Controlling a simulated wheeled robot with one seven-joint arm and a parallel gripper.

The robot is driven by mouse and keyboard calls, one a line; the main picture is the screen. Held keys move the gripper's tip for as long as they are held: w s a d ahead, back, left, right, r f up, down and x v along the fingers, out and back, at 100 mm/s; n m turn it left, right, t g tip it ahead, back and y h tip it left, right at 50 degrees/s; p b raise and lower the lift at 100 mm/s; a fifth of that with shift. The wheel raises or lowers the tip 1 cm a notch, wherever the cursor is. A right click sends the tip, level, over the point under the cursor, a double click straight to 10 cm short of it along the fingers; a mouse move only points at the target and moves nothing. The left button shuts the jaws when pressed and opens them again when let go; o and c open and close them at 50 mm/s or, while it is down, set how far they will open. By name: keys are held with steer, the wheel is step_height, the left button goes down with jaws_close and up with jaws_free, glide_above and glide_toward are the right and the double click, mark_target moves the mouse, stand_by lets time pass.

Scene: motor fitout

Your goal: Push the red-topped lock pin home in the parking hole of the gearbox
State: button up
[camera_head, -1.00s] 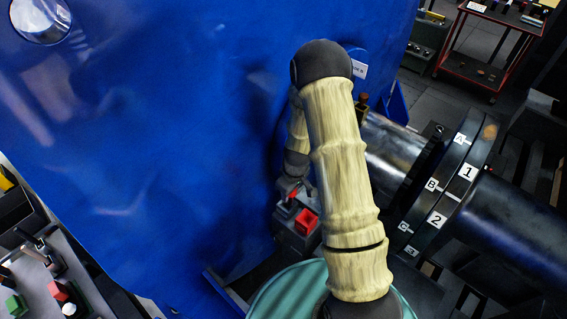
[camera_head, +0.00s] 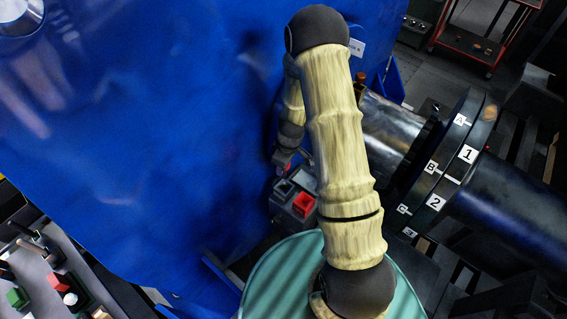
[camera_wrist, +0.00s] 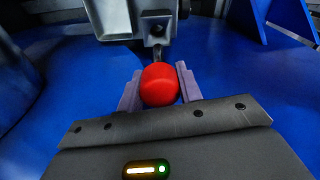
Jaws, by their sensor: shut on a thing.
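The red-topped lock pin shows in the wrist view, its red knob (camera_wrist: 160,85) between the two fingers of my gripper (camera_wrist: 159,88). A short dark shank runs from the knob toward a grey block (camera_wrist: 110,18) with a small dark hole. I cannot tell whether the pin's tip is in that block or just in front of it. In the head view my gripper (camera_head: 284,164) is small, beside the blue gearbox housing (camera_head: 170,110); the pin is mostly hidden there. The parking hole cannot be made out for certain.
A grey box (camera_head: 288,222) with a dark square and a red square (camera_head: 304,204) stands just below my gripper. A dark shaft coupling with lettered and numbered tags (camera_head: 455,165) lies to the right. A bench with small parts (camera_head: 50,275) is at lower left.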

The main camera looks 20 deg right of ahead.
mark_target(284, 178)
steer(key=shift+f+b, duration=1.95)
steer(key=shift+f, duration=0.65)
steer(key=shift+d, duration=0.1)
steer(key=shift+f+b, duration=0.5)
steer(key=shift+b, duration=0.3)
steer(key=shift+f, duration=0.25)
steer(key=shift+f+b, duration=2.05)
steer(key=shift+f, duration=0.2)
steer(key=o, duration=1.1)
steer(key=shift+o, duration=0.2)
steer(key=r, duration=0.5)
steer(key=s+d+r+b, duration=0.1)
steer(key=r, duration=1.1)
steer(key=shift+s+d+r, duration=0.15)
steer(key=shift+s+d, duration=0.05)
steer(key=shift+d, duration=0.05)
